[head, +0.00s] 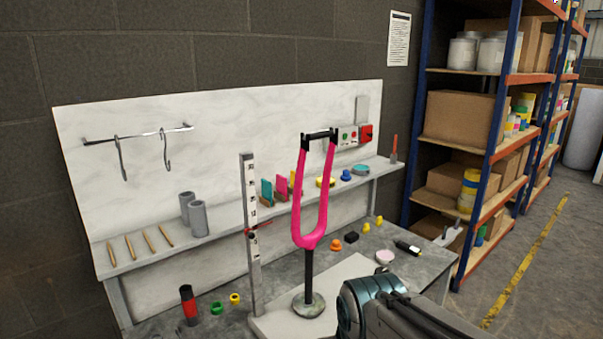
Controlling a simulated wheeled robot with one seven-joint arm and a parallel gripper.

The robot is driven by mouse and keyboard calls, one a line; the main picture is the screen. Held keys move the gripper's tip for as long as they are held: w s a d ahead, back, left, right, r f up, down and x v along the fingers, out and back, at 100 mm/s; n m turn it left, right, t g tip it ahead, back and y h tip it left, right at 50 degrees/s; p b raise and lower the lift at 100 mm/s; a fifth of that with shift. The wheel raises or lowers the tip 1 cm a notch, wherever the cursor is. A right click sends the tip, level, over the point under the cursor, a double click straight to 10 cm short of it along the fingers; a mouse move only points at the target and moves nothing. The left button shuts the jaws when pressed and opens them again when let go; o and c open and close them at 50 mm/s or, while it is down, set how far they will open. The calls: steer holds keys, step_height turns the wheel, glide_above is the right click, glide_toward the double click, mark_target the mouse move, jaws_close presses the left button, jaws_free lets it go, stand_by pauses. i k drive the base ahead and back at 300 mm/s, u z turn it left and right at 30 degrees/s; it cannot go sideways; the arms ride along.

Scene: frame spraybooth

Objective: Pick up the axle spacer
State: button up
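A pink fork (304,232) stands upright on a black post in a round grey base, on a pale board on the bench. A black bar (319,135) spans its two upper ends; it looks like the axle spacer, held between the fork tips. Part of my arm shows at the bottom right, in front of the bench. My gripper's fingers are not visible. The arm part is low and well apart from the black bar.
A white measuring post (250,220) stands just left of the fork. The back shelf (240,226) holds grey cylinders, brown sticks and coloured pieces. Small caps and a red-black bottle (188,305) stand on the bench. Hooks hang from a wall rail (138,134). Storage racks stand at right.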

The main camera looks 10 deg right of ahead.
mark_target(315, 134)
steer(key=z, duration=0.15)
steer(key=i, duration=1.05)
steer(key=z, duration=0.4)
